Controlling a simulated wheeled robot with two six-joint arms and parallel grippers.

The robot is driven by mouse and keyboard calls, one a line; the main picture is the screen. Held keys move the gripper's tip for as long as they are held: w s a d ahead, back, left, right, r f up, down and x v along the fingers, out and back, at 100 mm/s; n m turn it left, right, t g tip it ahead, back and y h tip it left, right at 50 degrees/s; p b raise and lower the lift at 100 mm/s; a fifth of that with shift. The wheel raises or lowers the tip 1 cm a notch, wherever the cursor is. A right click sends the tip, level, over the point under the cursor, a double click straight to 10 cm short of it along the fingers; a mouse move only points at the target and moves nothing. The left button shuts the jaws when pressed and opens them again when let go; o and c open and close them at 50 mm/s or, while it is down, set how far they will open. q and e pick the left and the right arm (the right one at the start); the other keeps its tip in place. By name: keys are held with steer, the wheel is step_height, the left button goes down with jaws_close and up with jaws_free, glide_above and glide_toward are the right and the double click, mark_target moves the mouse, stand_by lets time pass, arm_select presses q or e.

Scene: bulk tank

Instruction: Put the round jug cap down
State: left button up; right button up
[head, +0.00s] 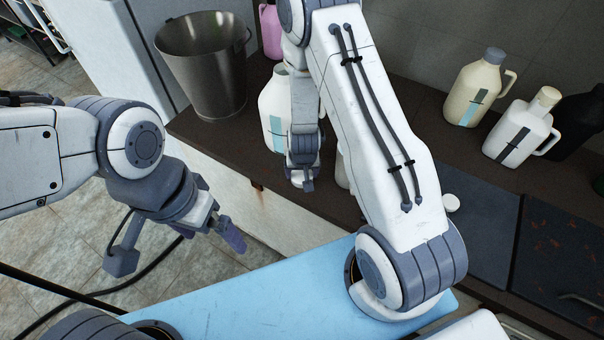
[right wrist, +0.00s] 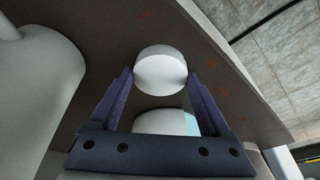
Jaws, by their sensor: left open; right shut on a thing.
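The round jug cap (right wrist: 160,70) is a plain white disc. It sits between the two finger ends of my right gripper (right wrist: 160,82), which is shut on it, above the dark counter. In the head view my right gripper (head: 302,182) points down in front of a white jug (head: 276,104) with a light blue label, near the counter's front edge; its fingers largely hide the cap there. My left gripper (head: 178,250) is open and empty over the floor, left of the counter.
A steel bucket (head: 206,75) stands at the back left of the counter (head: 425,110). A cream jug (head: 474,92) and a white jug (head: 522,132) stand at the right. Another small white round piece (head: 451,202) lies right of my right arm. A pink bottle (head: 270,32) stands behind.

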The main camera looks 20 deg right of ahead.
steer(key=shift+f, duration=0.2)
steer(key=o, duration=1.1)
steer(key=shift+r, duration=0.15)
steer(key=shift+r, duration=0.25)
steer(key=d+p+v, duration=0.1)
steer(key=p+v, duration=0.3)
steer(key=v, duration=0.7)
steer(key=shift+a+r, duration=0.35)
steer(key=shift+a, duration=0.15)
steer(key=shift+s+f, duration=0.1)
steer(key=shift+s, duration=0.05)
